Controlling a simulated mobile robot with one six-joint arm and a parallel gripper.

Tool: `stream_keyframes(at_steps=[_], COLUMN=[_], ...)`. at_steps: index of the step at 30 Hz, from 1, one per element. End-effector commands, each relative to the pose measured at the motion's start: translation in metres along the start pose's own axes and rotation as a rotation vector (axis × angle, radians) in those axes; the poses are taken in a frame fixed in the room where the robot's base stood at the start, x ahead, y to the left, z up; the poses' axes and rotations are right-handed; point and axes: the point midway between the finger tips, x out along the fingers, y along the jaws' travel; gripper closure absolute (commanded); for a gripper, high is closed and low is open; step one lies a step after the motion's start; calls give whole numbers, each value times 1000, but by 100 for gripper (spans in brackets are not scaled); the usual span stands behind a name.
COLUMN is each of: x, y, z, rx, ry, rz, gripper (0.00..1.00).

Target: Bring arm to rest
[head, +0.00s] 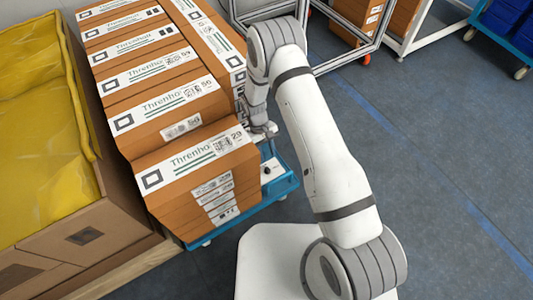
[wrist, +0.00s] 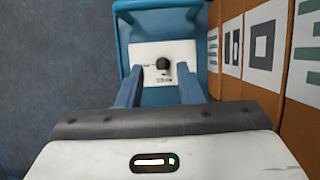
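My arm (head: 318,150) reaches from the base at the bottom of the head view up and over toward the box stack. My gripper (head: 265,131) points down beside the stack's right side. In the wrist view its two fingers (wrist: 159,68) stand apart with nothing held between them. Below them is a white plate (wrist: 150,50) with a dark round knob (wrist: 163,63) on a blue cart (wrist: 125,45). I cannot tell from the wrist view how far above the plate the fingertips are.
Brown labelled boxes (head: 190,160) stand close to the gripper's left; they show at right in the wrist view (wrist: 262,45). A carton with yellow bags (head: 40,110) is far left. Metal frame racks (head: 340,60) stand behind. The blue-grey floor (head: 450,170) at right is clear.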

Motion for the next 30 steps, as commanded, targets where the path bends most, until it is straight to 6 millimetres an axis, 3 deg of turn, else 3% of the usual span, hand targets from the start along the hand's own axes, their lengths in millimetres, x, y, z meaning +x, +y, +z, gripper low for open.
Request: stream_keyframes(at_steps=[15,17,20,23,30], x=[0,-12,-49,-106,-242], y=[0,2,10,21,47], z=[0,3,15,37,113], rx=[0,6,28,66,172], ry=[0,8,31,69,170], rz=[0,0,-4,-9,-23], gripper=[67,67,67,67,67])
